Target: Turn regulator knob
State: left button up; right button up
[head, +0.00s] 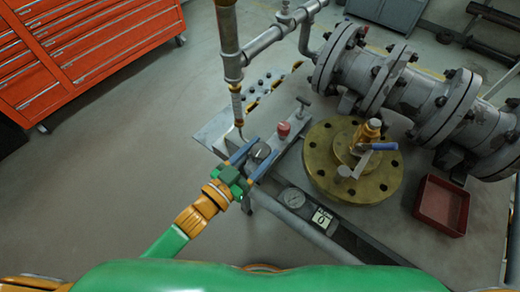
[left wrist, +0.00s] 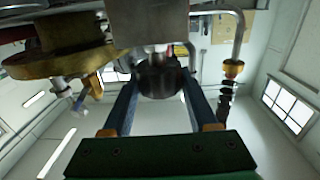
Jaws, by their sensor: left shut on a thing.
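The regulator knob (head: 261,152) is a dark round knob with a pale mark on top, on a grey metal block at the table's left edge. My left gripper (head: 256,157) comes in from the lower left, with its two blue-grey fingers on either side of the knob, shut on it. In the left wrist view the dark knob (left wrist: 160,78) sits between the two fingers (left wrist: 161,92). The fingers' exact contact with the knob is hard to see. My right gripper is in neither view.
Close by are a red cap (head: 283,129), a T-handle (head: 303,104), and a vertical pipe (head: 228,40). Right of them is a brass flange (head: 322,178) with a blue lever (head: 383,147).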

aim_at(252, 157)
pick_arm(q)
jog(key=shift+m+g+h, duration=0.7)
jog(key=shift+h, duration=0.2)
jog(key=shift+m+g+h, duration=0.9)
jog(key=shift+g, duration=0.2)
jog(key=o, duration=1.4)
jog(key=shift+c, duration=0.2)
jog(key=b+v, duration=0.1)
jog(key=v, duration=0.5)
jog(key=shift+s+a+f, duration=0.1)
jog(key=shift+s+a, duration=0.05)
jog(key=shift+a, duration=0.1)
jog(key=shift+s+a, duration=0.2)
